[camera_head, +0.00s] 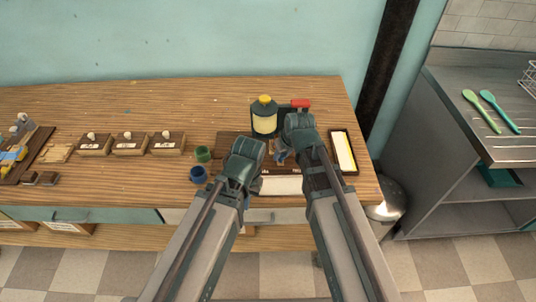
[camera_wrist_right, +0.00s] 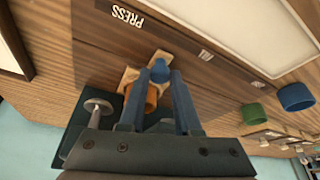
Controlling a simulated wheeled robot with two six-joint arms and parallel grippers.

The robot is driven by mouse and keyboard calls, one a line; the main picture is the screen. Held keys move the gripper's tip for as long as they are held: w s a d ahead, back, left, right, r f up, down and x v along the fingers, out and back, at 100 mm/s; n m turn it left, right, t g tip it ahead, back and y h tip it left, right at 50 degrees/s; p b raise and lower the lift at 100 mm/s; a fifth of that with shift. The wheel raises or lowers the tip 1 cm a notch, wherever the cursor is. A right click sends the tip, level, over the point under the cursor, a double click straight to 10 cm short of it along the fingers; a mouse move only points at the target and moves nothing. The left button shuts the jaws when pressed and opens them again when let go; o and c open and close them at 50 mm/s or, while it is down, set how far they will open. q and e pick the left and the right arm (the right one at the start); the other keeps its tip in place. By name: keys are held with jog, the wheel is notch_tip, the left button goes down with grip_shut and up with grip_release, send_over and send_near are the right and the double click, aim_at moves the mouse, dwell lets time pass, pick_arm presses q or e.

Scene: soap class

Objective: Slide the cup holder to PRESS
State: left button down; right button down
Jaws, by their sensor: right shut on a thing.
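The cup holder is a tan piece (camera_wrist_right: 130,76) with a blue knob (camera_wrist_right: 160,70) and an orange cup (camera_wrist_right: 151,98) in it, in the right wrist view. It stands on a dark brown board (camera_wrist_right: 95,50), roughly between the PRESS label (camera_wrist_right: 127,18) and the neighbouring label (camera_wrist_right: 205,55). My right gripper (camera_wrist_right: 160,78) is shut on the holder by its blue knob. In the head view my right gripper (camera_head: 283,156) hides most of the holder. My left gripper (camera_head: 238,190) is over the board's front left; its fingers are too hidden to tell their state.
A dark-framed tray (camera_head: 344,150) lies right. Several small boxes (camera_head: 130,145) stand further left.

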jog(key=d, duration=0.6)
jog(key=shift+d, duration=0.1)
jog(key=c, duration=0.6)
grip_release()
jog(key=shift+d, duration=0.15)
jog(key=shift+r, duration=0.1)
jog(key=shift+s+r+p, duration=0.2)
jog(key=shift+r+p, duration=0.3)
jog(key=shift+p, duration=0.15)
jog(key=p+v, duration=1.1)
jog(key=v, duration=0.1)
jog(key=shift+s+d+r, duration=0.15)
jog(key=shift+s, duration=0.05)
